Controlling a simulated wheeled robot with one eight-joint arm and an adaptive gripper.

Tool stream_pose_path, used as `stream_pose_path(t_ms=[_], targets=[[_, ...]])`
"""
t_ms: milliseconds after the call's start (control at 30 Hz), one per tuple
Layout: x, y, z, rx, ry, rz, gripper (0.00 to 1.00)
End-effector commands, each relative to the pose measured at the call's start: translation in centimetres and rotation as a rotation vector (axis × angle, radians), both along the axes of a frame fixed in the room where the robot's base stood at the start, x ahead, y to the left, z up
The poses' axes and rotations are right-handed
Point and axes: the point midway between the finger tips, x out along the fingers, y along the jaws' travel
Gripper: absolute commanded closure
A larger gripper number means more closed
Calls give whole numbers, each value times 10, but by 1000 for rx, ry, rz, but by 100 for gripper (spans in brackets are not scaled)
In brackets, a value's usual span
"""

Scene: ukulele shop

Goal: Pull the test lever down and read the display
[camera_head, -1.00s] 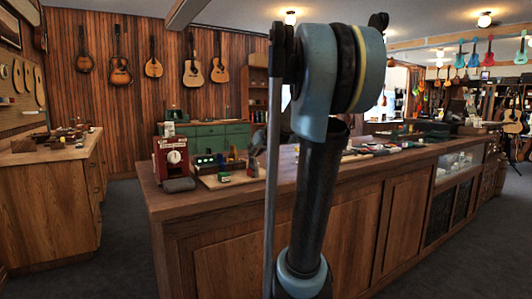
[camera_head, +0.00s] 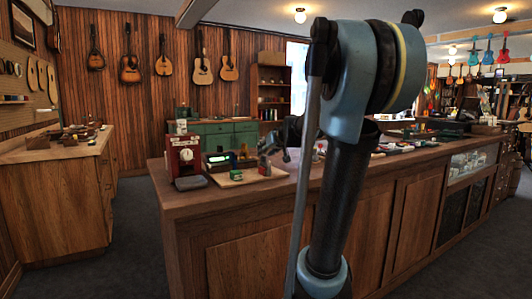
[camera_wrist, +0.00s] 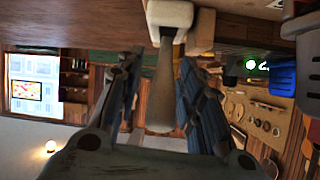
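In the wrist view my gripper (camera_wrist: 163,100) is open, with one dark finger on each side of a pale, tapered handle-like piece (camera_wrist: 162,95). The piece joins a whitish block (camera_wrist: 170,14); gaps show between it and the fingers. I cannot tell for sure whether it is the test lever. In the head view my gripper (camera_head: 284,138) is partly hidden by my arm, close to a small grey and red item (camera_head: 266,160) on a board. A small box with a pale lit display (camera_head: 215,158) stands left of it; its reading is too small to tell.
A red device with a white dial (camera_head: 183,156) stands at the left end of the wooden counter (camera_head: 250,200). A small green block (camera_head: 236,174) lies on the board. A wooden workbench (camera_head: 55,200) stands at left, with open floor between.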

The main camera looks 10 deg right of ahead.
Motion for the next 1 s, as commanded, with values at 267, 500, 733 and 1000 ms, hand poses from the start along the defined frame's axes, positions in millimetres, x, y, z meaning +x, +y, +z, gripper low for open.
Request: stream_pose_path(t_ms=[267,500,733,1000], targets=[[-2,-1,2,1,-1,-1,65],[-22,-8,13,1,-1,-1,65],[-48,-17,26,1,1,-3,65],[-77,-28,43,2,1,-3,65]])
